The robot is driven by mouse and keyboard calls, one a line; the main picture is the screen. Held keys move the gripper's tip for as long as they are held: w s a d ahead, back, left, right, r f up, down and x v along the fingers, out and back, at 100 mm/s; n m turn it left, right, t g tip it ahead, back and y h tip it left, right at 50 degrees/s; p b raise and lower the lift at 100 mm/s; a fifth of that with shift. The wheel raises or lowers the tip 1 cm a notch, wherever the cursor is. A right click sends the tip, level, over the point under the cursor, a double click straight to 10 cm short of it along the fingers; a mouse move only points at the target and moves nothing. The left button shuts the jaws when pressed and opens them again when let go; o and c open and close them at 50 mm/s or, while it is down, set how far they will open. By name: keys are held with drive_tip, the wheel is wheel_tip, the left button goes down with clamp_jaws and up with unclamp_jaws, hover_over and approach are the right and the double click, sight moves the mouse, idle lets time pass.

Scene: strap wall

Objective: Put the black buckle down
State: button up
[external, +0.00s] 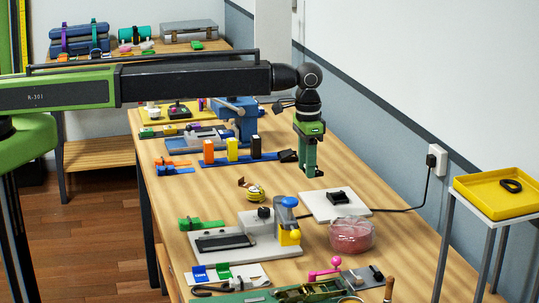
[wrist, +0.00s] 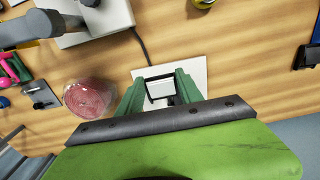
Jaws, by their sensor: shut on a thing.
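My gripper (external: 309,172) points straight down above the wooden table, left of and a little behind the white plate (external: 311,208) in the external view. In the wrist view its green fingers (wrist: 160,92) are shut on the black buckle (wrist: 149,87), which looks like a thin dark frame spanning between them. The buckle's lower part is hidden by the gripper body. The white plate (wrist: 196,75) lies beneath the fingers in the wrist view. In the external view the held buckle is too small to make out clearly.
A small black block (external: 337,197) sits on the plate, and a cable runs from there to a wall socket (external: 436,158). A clear tub of pink material (external: 352,235), a grey clamp fixture (external: 245,238) and a yellow-striped roll (external: 256,193) stand nearby. A yellow tray (external: 485,203) is at right.

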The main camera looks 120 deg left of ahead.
wheel_tip(320, 180, down, 10)
drive_tip(key=b, duration=1)
drive_tip(key=shift+f, duration=0.25)
drive_tip(key=shift+s+r, duration=0.1)
drive_tip(key=shift+r, duration=0.15)
drive_tip(key=shift+f, duration=0.15)
drive_tip(key=o, duration=1.4)
wheel_tip(320, 180, up, 12)
drive_tip(key=p, duration=1.2)
drive_tip(key=shift+r, duration=0.25)
drive_tip(key=shift+f, duration=0.1)
